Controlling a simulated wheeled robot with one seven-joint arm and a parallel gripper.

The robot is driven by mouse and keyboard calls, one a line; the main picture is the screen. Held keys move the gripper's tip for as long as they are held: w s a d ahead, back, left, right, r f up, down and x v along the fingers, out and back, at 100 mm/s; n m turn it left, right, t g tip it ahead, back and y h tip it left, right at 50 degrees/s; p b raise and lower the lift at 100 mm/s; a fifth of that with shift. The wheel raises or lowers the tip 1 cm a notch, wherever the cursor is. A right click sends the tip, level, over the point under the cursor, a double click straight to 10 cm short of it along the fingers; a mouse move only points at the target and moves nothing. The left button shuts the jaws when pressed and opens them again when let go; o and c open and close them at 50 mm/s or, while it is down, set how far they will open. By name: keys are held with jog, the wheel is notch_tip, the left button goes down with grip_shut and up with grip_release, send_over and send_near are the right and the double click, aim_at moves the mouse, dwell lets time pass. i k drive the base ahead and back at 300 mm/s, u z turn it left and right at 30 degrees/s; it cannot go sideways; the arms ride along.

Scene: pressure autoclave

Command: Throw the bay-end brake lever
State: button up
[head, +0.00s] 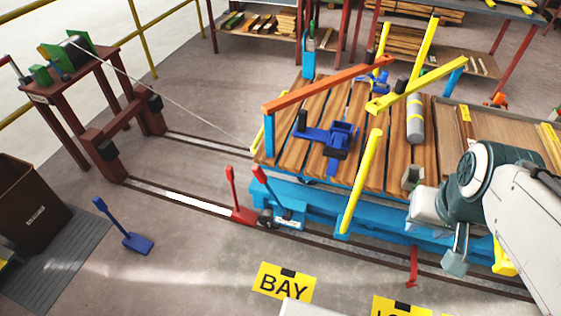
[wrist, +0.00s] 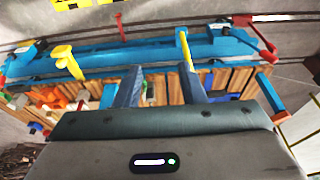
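A lever with an orange-red grip (head: 263,184) rises tilted from a blue box (head: 290,212) on the near left corner of the blue cart (head: 380,222), nearest the BAY sign. A similar blue box (wrist: 35,48) is at the cart's other end. My gripper (wrist: 162,88) is open and empty, over the cart's wooden deck. In the head view it is at the right, well away from the left-end lever.
A red lever on a rail base (head: 240,212) stands just left of the cart. Yellow posts (head: 360,185) and an orange bar (head: 325,86) rise from the cart. A blue lever on a foot (head: 125,230) and the BAY sign (head: 284,281) are on the floor. The near floor is mostly clear.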

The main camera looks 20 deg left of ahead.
aim_at(257, 169)
jog(key=u, duration=1.55)
jog(key=i, duration=0.9)
jog(key=z, duration=0.9)
